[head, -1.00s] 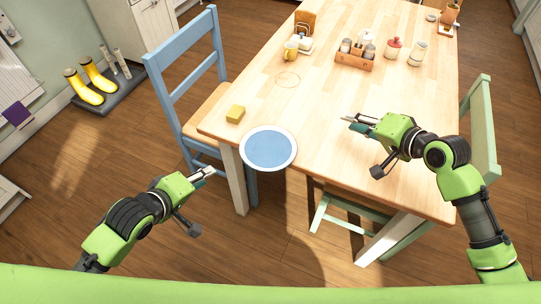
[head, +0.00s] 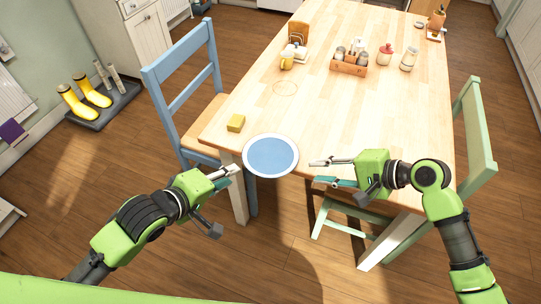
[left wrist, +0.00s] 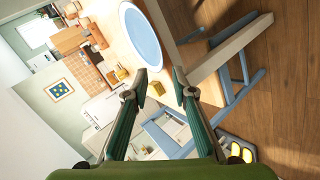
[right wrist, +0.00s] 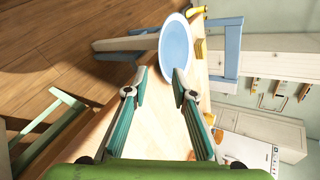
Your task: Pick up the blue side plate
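The blue side plate (head: 270,156) has a white rim and lies at the near left corner of the wooden table, partly over the edge. It also shows in the left wrist view (left wrist: 142,36) and the right wrist view (right wrist: 176,50). My left gripper (head: 235,172) is just left of the plate, below the table corner, open and empty; its fingers stand apart in the left wrist view (left wrist: 160,88). My right gripper (head: 318,172) is right of the plate, open and empty, its fingers apart in the right wrist view (right wrist: 160,85). Neither gripper visibly touches the plate.
A yellow block (head: 236,123) sits on the table (head: 340,115) just behind the plate. A blue chair (head: 185,95) stands left, a green chair (head: 474,140) right. The table's middle is clear.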

